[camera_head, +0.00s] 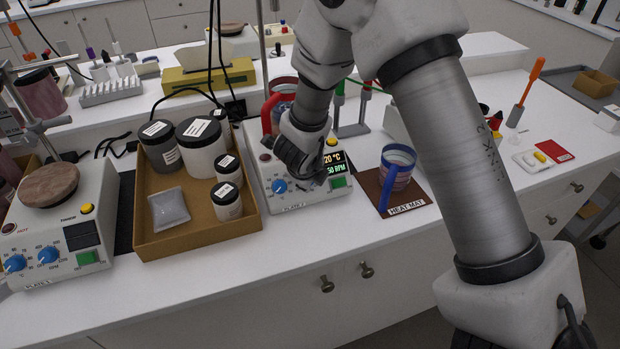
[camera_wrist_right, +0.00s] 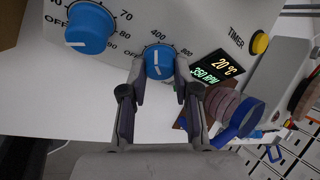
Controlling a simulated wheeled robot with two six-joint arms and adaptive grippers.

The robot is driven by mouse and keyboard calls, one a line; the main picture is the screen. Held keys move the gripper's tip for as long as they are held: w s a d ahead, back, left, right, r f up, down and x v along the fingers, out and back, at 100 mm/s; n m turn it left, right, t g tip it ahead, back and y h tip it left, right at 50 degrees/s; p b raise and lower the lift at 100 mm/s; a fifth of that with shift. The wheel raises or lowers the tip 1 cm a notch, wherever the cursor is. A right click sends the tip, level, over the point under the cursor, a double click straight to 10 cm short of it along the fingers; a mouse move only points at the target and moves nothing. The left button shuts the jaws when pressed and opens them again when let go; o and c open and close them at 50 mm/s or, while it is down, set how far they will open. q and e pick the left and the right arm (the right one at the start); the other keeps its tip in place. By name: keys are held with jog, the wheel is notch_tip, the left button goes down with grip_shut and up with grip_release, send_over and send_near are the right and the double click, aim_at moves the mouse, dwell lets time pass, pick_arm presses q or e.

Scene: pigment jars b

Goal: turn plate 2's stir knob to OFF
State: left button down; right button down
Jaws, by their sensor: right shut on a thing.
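Plate 2 (camera_head: 322,202) is a white hot plate at the middle of the bench. Its display (camera_wrist_right: 213,70) reads 20 °C and 350 RPM in the right wrist view. My right gripper (camera_wrist_right: 158,75) is shut on the blue stir knob (camera_wrist_right: 157,62), with a finger on each side. A white mark line runs across the knob's face, with 400 and 800 printed around it and OFF at its left. In the head view my right gripper (camera_head: 308,174) hides this knob. The other blue knob (camera_wrist_right: 88,28) is free, left of it. My left gripper is not in view.
A cardboard tray (camera_head: 140,215) with several jars stands left of plate 2. A blue-handled beaker (camera_head: 398,165) stands on the brown heat mat (camera_head: 420,192) at right. A red-handled vessel (camera_head: 268,112) is at the back of plate 2. Another hot plate (camera_head: 95,200) is at far left.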

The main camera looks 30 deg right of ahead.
jog(key=n+h+b, duration=0.1)
jog(key=n, duration=0.2)
jog(key=shift+f+t, duration=0.2)
jog(key=shift+t, duration=0.2)
jog(key=n+t+h+b, duration=0.1)
jog(key=n+b, duration=0.1)
jog(key=n, duration=0.1)
jog(key=shift+s+a+f+n, duration=0.1)
jog(key=shift+n, duration=0.3)
jog(key=n+b, duration=0.1)
jog(key=n, duration=0.1)
jog(key=n+t+b, duration=0.1)
jog(key=n+b, duration=0.1)
jog(key=shift+t+h, duration=0.3)
jog(key=shift+h, duration=0.1)
jog(key=shift+s+n+t+b, duration=0.1)
jog(key=shift+n+t+b, duration=0.5)
jog(key=shift+n, duration=0.8)
jog(key=c, duration=0.8)
grip_release()
jog(key=shift+c, duration=0.2)
